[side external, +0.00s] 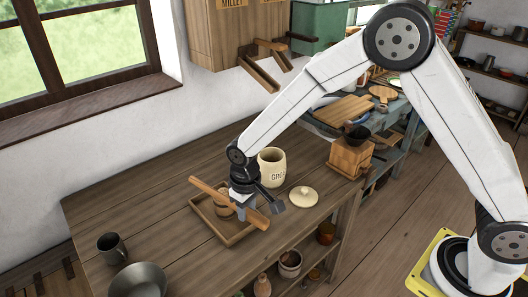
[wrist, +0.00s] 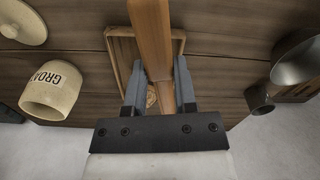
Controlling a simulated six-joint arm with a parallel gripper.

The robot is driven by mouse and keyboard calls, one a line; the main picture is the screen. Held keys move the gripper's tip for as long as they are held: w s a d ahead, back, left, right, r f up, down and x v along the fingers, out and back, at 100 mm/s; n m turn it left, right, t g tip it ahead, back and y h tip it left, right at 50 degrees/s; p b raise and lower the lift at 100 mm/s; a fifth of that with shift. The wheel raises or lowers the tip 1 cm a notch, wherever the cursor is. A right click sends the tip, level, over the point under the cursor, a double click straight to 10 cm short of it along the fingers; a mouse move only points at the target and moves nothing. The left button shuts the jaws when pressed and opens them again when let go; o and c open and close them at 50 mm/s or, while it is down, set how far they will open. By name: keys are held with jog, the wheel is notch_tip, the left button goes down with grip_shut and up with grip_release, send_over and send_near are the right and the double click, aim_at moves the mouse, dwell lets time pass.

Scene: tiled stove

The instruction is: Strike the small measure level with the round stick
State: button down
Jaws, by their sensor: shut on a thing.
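The round stick (side external: 208,190) is a long brown wooden rod, held crosswise in my gripper (side external: 246,207) above a shallow wooden tray (side external: 227,240). In the wrist view the stick (wrist: 152,40) runs from the top edge down between the two fingers of my gripper (wrist: 158,90), which are shut on it.
A cream jar (side external: 271,168) marked "GRO..." stands behind the tray, with its lid (side external: 304,196) to its right. A dark mug (side external: 112,247) and a metal bowl (side external: 138,281) are at the front left. A wooden chute (side external: 262,77) hangs above the back. Table left of the tray is clear.

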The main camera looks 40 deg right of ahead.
jog(key=shift+f, duration=0.2)
jog(key=shift+f, duration=2.2)
jog(key=w+d+r, duration=0.1)
jog(key=d+r, duration=0.3)
jog(key=d, duration=0.5)
jog(key=shift+w+d+r, duration=0.3)
jog(key=shift+w, duration=0.1)
dwell(1.0)
jog(key=shift+r, duration=0.15)
dwell(0.7)
